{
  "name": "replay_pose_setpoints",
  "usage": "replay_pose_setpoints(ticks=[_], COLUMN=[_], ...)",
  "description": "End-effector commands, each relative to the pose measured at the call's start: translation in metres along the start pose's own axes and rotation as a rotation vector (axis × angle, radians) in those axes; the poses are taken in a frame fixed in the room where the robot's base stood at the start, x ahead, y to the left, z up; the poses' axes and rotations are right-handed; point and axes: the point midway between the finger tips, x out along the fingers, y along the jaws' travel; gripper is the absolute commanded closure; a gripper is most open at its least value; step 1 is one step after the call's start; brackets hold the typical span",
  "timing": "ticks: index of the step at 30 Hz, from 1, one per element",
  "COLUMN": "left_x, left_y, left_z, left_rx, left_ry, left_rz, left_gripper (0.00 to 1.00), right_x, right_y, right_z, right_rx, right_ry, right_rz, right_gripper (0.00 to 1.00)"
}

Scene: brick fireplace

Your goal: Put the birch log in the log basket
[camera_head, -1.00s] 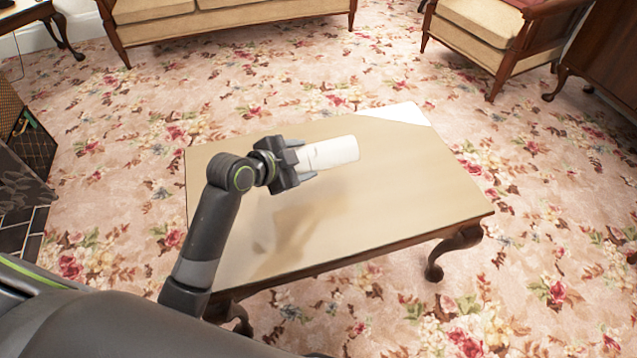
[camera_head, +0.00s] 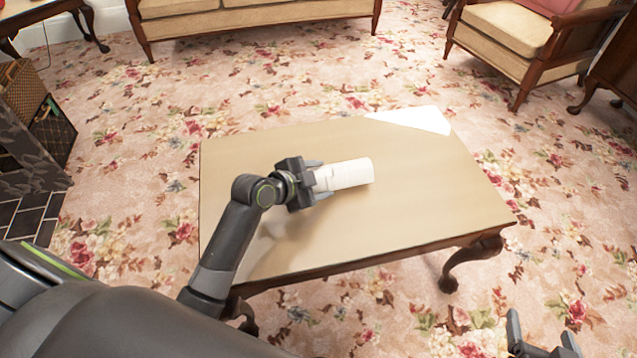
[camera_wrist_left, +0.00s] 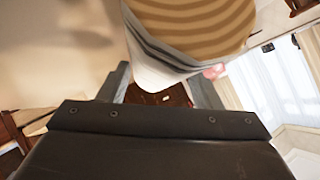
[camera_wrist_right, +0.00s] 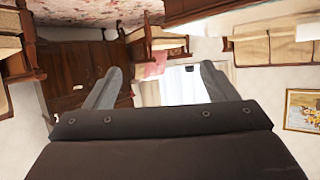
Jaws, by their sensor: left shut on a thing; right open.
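The birch log (camera_head: 346,174) is pale and white-barked, lying roughly level over the coffee table (camera_head: 430,200) in the head view. My left gripper (camera_head: 318,180) is shut on its left end. I cannot tell whether the log touches the tabletop. In the left wrist view the log (camera_wrist_left: 165,65) shows a ringed tan end (camera_wrist_left: 205,22). My right gripper (camera_head: 542,335) is open and empty at the bottom right of the head view, and its fingers (camera_wrist_right: 157,85) are spread in the right wrist view. A dark, wicker-sided container (camera_head: 55,138) at the far left may be the log basket; its inside is mostly hidden.
A dark hearth (camera_head: 28,215) is at the left edge. A sofa (camera_head: 250,15) stands at the back and an armchair (camera_head: 520,40) at the back right. Most of the tabletop is clear, with a bright white patch at its far corner. Patterned carpet surrounds the table.

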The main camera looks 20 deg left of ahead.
Motion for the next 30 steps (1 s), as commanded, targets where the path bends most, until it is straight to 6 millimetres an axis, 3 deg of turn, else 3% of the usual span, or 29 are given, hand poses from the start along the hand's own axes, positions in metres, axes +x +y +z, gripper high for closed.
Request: replay_pose_setpoints(ticks=[6, 14, 15, 19, 30], left_x=[0.005, 0.005, 0.005, 0.005, 0.003], left_y=[0.004, 0.005, 0.006, 0.006, 0.005], left_z=[0.005, 0.006, 0.007, 0.007, 0.007], left_rx=[0.001, 0.0, -0.001, -0.001, 0.0], left_ry=[0.003, 0.002, 0.0, 0.0, 0.0], left_rz=[-0.003, -0.003, 0.0, 0.0, -0.001], left_gripper=[0.77, 0.77, 0.38, 0.21, 0.19], right_x=[0.002, 0.002, 0.002, 0.002, 0.002], right_y=[0.001, 0.001, 0.001, 0.001, 0.001], right_z=[-0.024, -0.027, -0.027, -0.027, -0.026], right_rx=[-0.019, -0.021, -0.021, -0.021, -0.019], right_ry=[0.128, 0.14, 0.14, 0.139, 0.13], right_rz=[0.01, 0.011, 0.011, 0.011, 0.01], right_gripper=[0.21, 0.21, 0.21, 0.21, 0.21])
